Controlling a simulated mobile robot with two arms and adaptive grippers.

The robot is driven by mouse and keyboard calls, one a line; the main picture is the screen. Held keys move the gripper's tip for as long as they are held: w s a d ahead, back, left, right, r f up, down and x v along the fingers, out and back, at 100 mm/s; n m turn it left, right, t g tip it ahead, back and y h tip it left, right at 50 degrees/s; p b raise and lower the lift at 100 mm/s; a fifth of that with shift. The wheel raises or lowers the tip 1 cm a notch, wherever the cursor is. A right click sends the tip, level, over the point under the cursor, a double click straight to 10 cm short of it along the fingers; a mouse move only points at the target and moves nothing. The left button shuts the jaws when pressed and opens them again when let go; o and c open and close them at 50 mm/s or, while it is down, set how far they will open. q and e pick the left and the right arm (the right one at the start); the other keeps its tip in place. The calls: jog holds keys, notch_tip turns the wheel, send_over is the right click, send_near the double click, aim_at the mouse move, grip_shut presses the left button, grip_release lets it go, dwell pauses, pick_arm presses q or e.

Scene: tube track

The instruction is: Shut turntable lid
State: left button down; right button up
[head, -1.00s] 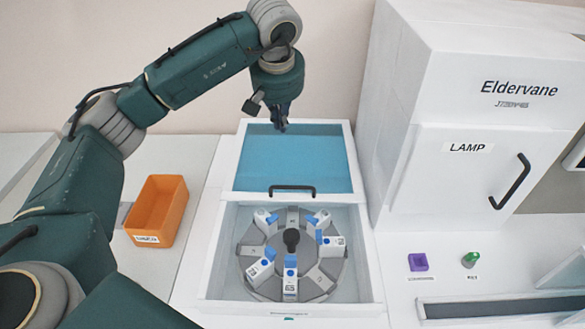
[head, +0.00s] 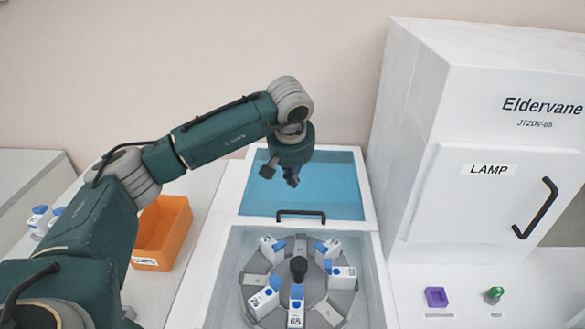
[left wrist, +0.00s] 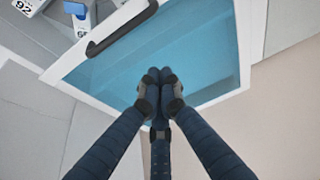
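The turntable lid is a translucent blue panel in a white frame (head: 345,190) with a black bar handle (head: 302,213) along its near edge. It lies behind the turntable opening, so the grey turntable (head: 254,283) is uncovered, with several white, blue-capped containers on it. My left gripper (head: 292,182) points down over the blue panel, a little behind the handle. In the left wrist view its dark fingers (left wrist: 160,76) have their tips together with nothing between them. The handle (left wrist: 122,27) shows just beyond the fingertips, apart from them. My right gripper is out of view.
An orange bin (head: 160,235) stands left of the turntable box, with white, blue-capped containers (head: 40,217) farther left. A tall white cabinet labelled LAMP (head: 480,210) stands close on the right. A purple block (head: 436,296) and a green item (head: 494,294) sit before it.

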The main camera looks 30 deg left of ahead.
aim_at(292, 216)
pick_arm(q)
jog(key=p+x, duration=0.1)
jog(key=x, duration=0.2)
jog(key=shift+w+a+f, duration=0.1)
jog(key=shift+w+f, duration=0.05)
jog(key=shift+f, duration=0.2)
jog(key=s, duration=0.1)
jog(key=d+p, duration=0.1)
jog(key=s+p, duration=0.1)
jog(key=shift+s+d+f, duration=0.2)
jog(key=shift+s+f, duration=0.15)
jog(key=shift+s+d+f, duration=0.1)
jog(key=shift+s+d, duration=0.1)
jog(key=shift+s, duration=0.25)
jog(key=shift+w+f, duration=0.1)
jog(key=shift+a, duration=0.1)
